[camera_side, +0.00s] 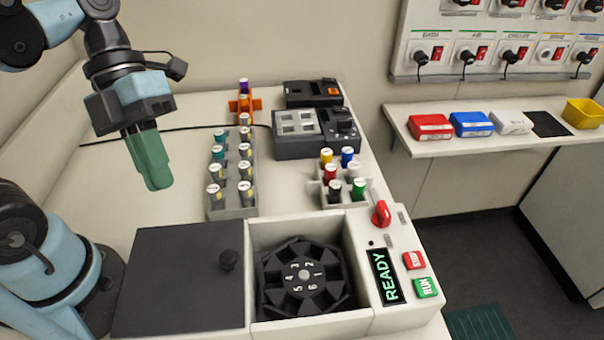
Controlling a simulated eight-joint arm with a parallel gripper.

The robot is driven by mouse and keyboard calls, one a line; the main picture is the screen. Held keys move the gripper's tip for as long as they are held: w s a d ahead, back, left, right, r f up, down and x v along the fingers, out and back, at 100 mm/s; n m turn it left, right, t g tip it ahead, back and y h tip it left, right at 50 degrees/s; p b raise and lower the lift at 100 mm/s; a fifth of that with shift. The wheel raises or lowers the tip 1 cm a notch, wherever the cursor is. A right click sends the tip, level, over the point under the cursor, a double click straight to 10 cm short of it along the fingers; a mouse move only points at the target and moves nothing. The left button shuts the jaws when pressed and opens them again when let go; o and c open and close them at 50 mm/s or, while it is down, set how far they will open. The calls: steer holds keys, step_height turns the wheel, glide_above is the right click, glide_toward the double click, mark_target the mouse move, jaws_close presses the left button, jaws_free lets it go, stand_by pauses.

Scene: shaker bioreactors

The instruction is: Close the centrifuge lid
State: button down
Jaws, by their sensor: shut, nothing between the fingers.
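The centrifuge (390,225) stands at the front of the bench. Its dark flat lid (178,275) lies to the left of the open chamber, with a round black knob (228,259) near the lid's right edge. The chamber shows a black rotor (303,276) with numbered positions. The display (390,277) reads READY. My gripper (156,186) has green fingers that are shut and empty. It hangs in the air at the upper left, behind and above the lid, apart from it.
A grey rack (232,212) of capped vials stands behind the chamber, and a smaller rack (344,203) with coloured caps is right of it. Dark instruments (315,133) sit at the back. A wall shelf (480,142) holds coloured boxes. The bench left of the vial rack is clear.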

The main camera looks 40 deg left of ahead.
glide_toward(223, 272)
steer(key=s+a+f, duration=0.1)
steer(key=s+f, duration=0.1)
steer(key=shift+s+a+f, duration=0.1)
steer(key=shift+a+f, duration=0.25)
steer(key=shift+w+d+f, duration=0.1)
steer(key=shift+w+d, duration=0.05)
steer(key=shift+d, duration=0.3)
steer(key=shift+w+d+f, duration=0.1)
steer(key=shift+d, duration=0.35)
steer(key=shift+w+d+f, duration=0.1)
steer(key=shift+w+d, duration=0.1)
steer(key=shift+d, duration=0.3)
steer(key=shift+w+d+f, duration=0.1)
steer(key=shift+w+d, duration=0.05)
steer(key=shift+d, duration=0.35)
steer(key=shift+w+d, duration=0.1)
steer(key=w+d, duration=1.1)
steer(key=w, duration=0.1)
steer(key=shift+d, duration=0.35)
